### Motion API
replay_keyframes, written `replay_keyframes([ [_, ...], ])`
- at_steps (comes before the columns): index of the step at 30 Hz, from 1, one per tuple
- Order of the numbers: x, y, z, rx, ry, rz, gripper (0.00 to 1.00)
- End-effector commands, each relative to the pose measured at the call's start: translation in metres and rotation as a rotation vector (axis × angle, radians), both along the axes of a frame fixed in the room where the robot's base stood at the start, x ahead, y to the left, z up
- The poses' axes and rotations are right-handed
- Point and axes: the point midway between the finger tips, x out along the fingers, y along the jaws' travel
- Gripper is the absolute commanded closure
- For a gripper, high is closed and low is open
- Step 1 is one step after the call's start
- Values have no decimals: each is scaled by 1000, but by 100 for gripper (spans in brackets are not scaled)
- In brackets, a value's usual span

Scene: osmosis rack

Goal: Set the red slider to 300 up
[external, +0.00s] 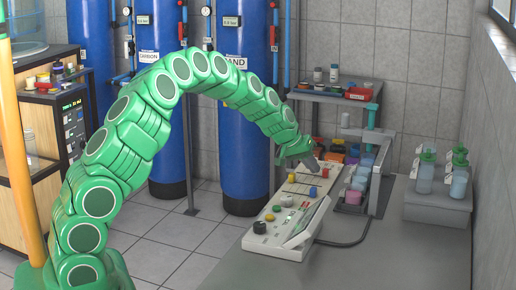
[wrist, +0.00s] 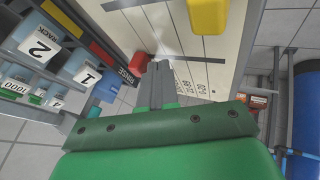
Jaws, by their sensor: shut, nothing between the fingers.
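The white control panel (external: 290,215) lies on the grey bench and carries sliders in slots. The red slider (external: 325,173) is near its far end. A yellow slider (external: 292,178) and a blue slider (external: 313,191) are on it too. My gripper (external: 312,164) is low over the far end, just left of the red slider; I cannot tell whether they touch. In the wrist view my gripper (wrist: 158,68) is shut and empty, its tips near the panel's printed scale. The yellow slider (wrist: 209,15) is ahead of it.
Bottles on a grey block (external: 437,205) stand at the right. Blue tanks (external: 243,140) stand behind the arm. The bench front is clear.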

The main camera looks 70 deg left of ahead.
Motion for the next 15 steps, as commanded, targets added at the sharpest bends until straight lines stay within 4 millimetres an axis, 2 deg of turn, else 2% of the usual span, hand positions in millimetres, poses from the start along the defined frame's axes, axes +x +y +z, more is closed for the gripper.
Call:
replay_keyframes([
  [5,-22,23,2,-3,-2,6,100],
  [15,-44,24,36,0,-3,4,100],
])
